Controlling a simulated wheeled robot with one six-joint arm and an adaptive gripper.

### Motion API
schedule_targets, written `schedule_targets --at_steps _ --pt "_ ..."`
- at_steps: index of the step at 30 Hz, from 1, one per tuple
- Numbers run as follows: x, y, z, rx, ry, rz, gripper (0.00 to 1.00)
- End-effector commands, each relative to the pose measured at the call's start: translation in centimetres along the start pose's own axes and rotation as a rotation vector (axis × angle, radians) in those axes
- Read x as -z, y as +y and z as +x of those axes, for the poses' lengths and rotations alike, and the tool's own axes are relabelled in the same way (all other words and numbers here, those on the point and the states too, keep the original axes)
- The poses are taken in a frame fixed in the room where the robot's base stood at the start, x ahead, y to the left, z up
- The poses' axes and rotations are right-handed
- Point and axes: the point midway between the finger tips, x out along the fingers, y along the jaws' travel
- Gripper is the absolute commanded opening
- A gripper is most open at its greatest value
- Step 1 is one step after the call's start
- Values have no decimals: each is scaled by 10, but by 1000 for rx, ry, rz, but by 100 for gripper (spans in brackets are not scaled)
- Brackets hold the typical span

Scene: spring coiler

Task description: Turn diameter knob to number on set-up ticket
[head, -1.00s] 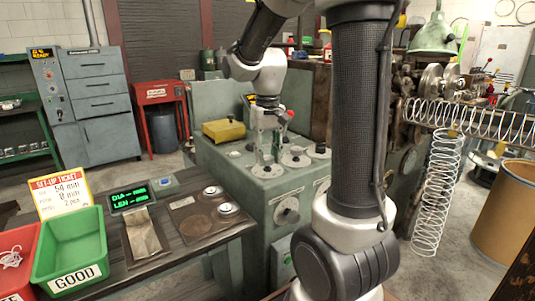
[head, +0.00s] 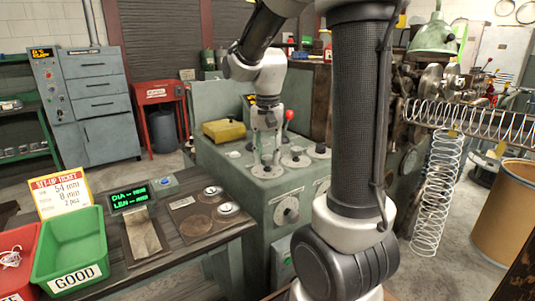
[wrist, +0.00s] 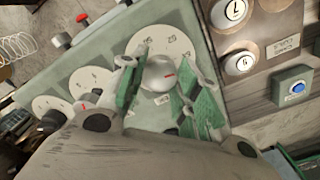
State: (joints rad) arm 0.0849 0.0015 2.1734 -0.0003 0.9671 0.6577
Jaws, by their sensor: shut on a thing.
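My gripper (head: 267,160) points down at the near-left dial on the green machine's top. The set-up ticket (head: 62,193) stands behind the green bin and seems to read 54 mm, 8 mm and 2 pcs. The green-lit display (head: 129,198) shows DIA and LEN with dashes.
Two more dials (head: 296,158) (head: 318,150) sit beside the gripped one. A red-ball lever (head: 289,115) rises close behind my gripper. A yellow box (head: 224,130) lies on the machine. The green GOOD bin (head: 71,250) and a gauge plate (head: 200,215) are on the bench.

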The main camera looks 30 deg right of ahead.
Motion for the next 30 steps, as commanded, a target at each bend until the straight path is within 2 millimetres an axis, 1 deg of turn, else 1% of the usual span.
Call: schedule_targets --at_steps 9,10,13,23,26,29,30 --pt "1 0 -1 2 2 2 8" --pt "1 0 -1 2 2 2 36" --pt "1 0 -1 1 2 1 54" --pt "0 0 -1 1 1 1 55" --pt "0 0 -9 2 2 1 55" --pt "1 -1 -26 4 5 1 55" --pt "1 -1 -35 3 4 1 55"
